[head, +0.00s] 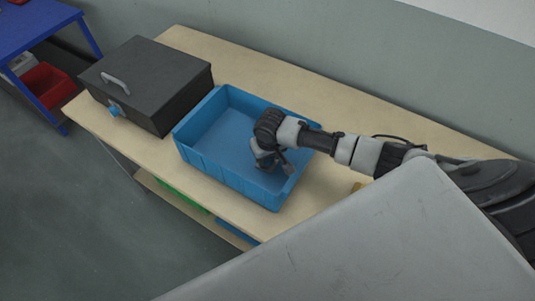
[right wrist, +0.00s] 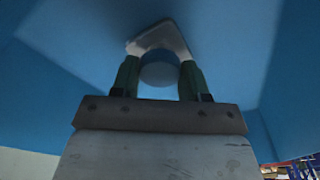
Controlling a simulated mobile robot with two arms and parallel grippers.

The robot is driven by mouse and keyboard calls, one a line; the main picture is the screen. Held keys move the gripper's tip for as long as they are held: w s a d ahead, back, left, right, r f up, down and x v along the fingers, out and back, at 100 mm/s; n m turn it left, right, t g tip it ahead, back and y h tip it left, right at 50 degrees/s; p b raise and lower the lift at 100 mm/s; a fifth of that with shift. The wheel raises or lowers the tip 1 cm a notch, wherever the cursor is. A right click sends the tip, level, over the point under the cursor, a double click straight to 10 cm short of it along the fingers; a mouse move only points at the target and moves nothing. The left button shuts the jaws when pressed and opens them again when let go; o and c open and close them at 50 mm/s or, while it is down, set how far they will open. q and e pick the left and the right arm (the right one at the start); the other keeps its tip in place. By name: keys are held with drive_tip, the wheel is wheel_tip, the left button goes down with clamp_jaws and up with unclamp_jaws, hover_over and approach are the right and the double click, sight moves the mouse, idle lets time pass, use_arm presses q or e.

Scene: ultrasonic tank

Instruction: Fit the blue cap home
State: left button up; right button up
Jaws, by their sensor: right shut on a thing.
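My right gripper (right wrist: 160,78) is down inside a blue bin (head: 222,180), and the arm largely hides its fingers in the head view. In the right wrist view its two dark green fingers are shut on a round blue-grey part (right wrist: 160,75), low between them. This may be the blue cap, but shadow hides its detail. A pale grey angled shape (right wrist: 160,38) spans the fingertips; I cannot tell whether it belongs to the part. A dark grey tank (head: 172,100) with a lid and handle stands left of the bin. A small blue fitting (head: 116,110) shows on its front. My left gripper is not in view.
The bin's walls (right wrist: 60,100) rise around my right gripper. Tank and bin stand on a pale wooden bench (head: 330,205), which is clear behind the bin. A blue table (head: 30,25) and a red bin (head: 45,84) are at the far left.

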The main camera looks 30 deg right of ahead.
sight(269, 160)
drive_tip(key=shift+f, duration=0.1)
idle(1.1)
drive_tip(key=o, duration=1)
drive_tip(key=shift+p, duration=0.3)
drive_tip(key=shift+c, duration=0.2)
wheel_tip(269, 160, up, 11)
drive_tip(key=s, duration=0.1)
drive_tip(key=shift+s+b, duration=0.15)
drive_tip(key=shift+b, duration=0.25)
drive_tip(key=shift+a+f, duration=0.1)
drive_tip(key=shift+f, duration=0.05)
